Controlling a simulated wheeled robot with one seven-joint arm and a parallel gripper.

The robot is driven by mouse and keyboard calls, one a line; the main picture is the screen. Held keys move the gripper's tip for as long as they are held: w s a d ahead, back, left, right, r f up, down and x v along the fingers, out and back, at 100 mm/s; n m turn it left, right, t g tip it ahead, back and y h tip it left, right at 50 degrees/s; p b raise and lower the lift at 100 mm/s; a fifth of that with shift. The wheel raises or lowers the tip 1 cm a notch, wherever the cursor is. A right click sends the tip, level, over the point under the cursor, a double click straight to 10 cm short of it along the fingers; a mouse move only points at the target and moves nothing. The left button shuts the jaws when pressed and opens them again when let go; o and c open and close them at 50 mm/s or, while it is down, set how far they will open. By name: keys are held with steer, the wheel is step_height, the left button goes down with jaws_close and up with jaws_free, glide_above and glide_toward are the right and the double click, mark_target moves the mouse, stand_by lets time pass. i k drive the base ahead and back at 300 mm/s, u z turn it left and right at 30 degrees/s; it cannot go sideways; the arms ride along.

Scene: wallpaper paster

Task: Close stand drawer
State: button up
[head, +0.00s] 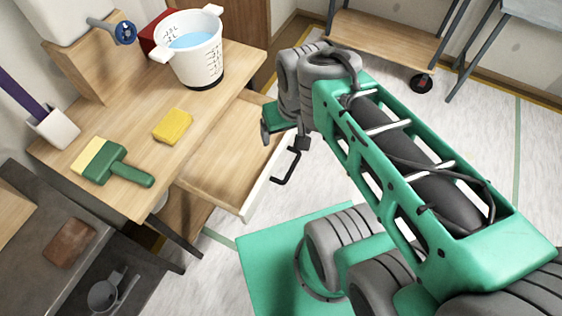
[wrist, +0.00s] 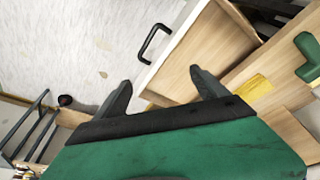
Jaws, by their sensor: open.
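The stand drawer (head: 228,160) is pulled out from under the wooden stand top (head: 195,120). Its inside looks empty. Its white front carries a black bar handle (head: 289,167). My gripper (head: 284,138) is near the far part of the drawer front, and the arm hides some of that area. In the wrist view my gripper (wrist: 158,80) is open with nothing between its fingers. The drawer (wrist: 205,45) and its handle (wrist: 155,43) show beyond the fingertips there. I cannot tell whether a finger touches the drawer.
On the stand are a white bucket of water (head: 193,50), a yellow sponge (head: 173,126), a green brush (head: 112,163) and a white cup (head: 53,127). A dark cart (head: 95,235) stands at lower left. A wheeled wooden table (head: 385,38) is at the back. Light floor lies right of the drawer.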

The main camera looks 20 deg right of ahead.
mark_target(232, 170)
steer(key=k, duration=1.1)
steer(key=u, duration=1.05)
steer(key=i, duration=1.25)
steer(key=z, duration=0.8)
